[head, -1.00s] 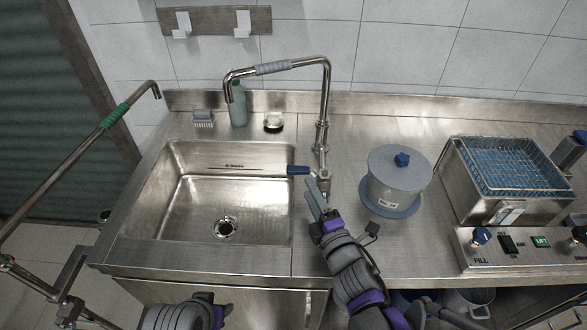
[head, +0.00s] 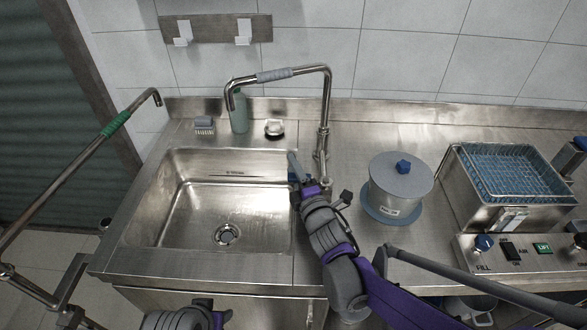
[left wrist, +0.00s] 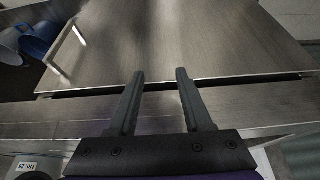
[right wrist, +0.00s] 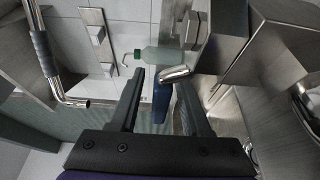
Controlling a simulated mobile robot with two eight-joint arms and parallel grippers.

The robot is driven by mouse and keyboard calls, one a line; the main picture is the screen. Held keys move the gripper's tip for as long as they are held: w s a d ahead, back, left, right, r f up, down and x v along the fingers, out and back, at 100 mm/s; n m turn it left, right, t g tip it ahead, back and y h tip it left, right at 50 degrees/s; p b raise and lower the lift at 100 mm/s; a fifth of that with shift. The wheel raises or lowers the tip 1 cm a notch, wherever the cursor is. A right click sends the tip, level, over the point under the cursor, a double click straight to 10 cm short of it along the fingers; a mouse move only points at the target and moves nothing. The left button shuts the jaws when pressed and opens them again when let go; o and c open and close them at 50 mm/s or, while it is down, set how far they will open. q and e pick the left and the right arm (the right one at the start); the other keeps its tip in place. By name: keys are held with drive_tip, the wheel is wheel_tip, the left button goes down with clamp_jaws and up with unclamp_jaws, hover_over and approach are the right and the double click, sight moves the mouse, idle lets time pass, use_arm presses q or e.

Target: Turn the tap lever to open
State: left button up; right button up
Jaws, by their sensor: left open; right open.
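The tap (head: 323,140) stands behind the right rim of the sink, its grey-sleeved spout arching left over the basin. Its blue lever (head: 293,178) is mostly hidden behind my right gripper (head: 299,169). In the right wrist view the blue lever grip (right wrist: 162,100) and its metal stem (right wrist: 174,74) show between the open fingers of my right gripper (right wrist: 163,86). I cannot tell whether a finger touches it. My left gripper (left wrist: 160,76) is open and empty, in front of the counter; its wrist shows at the bottom of the head view.
The sink (head: 190,158) is empty. A grey lidded pot (head: 398,190) stands right of the tap, and a steel tank with a blue basket (head: 515,168) farther right.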

clamp_jaws()
idle(1.3)
